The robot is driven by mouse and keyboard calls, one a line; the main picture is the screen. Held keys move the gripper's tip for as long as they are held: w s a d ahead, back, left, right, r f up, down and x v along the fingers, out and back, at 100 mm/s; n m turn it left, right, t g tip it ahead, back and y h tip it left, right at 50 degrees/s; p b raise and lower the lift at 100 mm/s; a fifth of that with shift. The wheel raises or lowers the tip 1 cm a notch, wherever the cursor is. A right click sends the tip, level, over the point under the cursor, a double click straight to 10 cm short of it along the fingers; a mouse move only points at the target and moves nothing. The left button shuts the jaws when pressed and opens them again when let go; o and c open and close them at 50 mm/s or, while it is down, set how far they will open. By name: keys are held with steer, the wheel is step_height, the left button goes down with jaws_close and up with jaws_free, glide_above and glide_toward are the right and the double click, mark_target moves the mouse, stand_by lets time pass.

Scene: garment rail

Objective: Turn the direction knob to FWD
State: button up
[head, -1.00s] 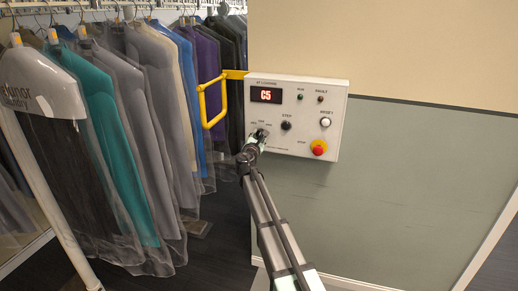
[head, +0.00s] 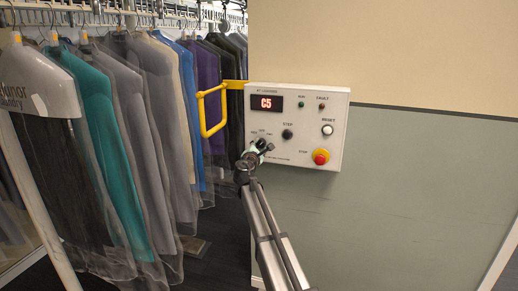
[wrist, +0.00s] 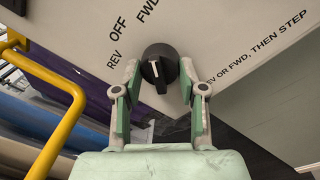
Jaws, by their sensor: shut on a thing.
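The direction knob (wrist: 160,67) is round and black with a white pointer line. It sits on the white control panel (wrist: 235,40), with the printed labels REV, OFF and FWD beside it in the wrist view. The line runs roughly up and down in that view; I cannot tell for sure which label it points to. My gripper (wrist: 159,82) has one finger on each side of the knob and is shut on it. In the head view my gripper (head: 258,150) is at the panel's lower left corner and partly hides the knob (head: 262,144).
The panel shows a red C5 display (head: 267,104), a black STEP knob (head: 287,134), a white RESET button (head: 327,130) and a red STOP button (head: 320,157). A yellow bar handle (head: 203,115) juts out left of it. Bagged garments (head: 110,150) hang farther left.

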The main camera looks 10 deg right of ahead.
steer(key=shift+r, duration=0.1)
steer(key=o, duration=1.2)
steer(key=shift+d, duration=0.1)
steer(key=shift+c, duration=0.2)
steer(key=v, duration=1.2)
steer(key=shift+w, duration=0.1)
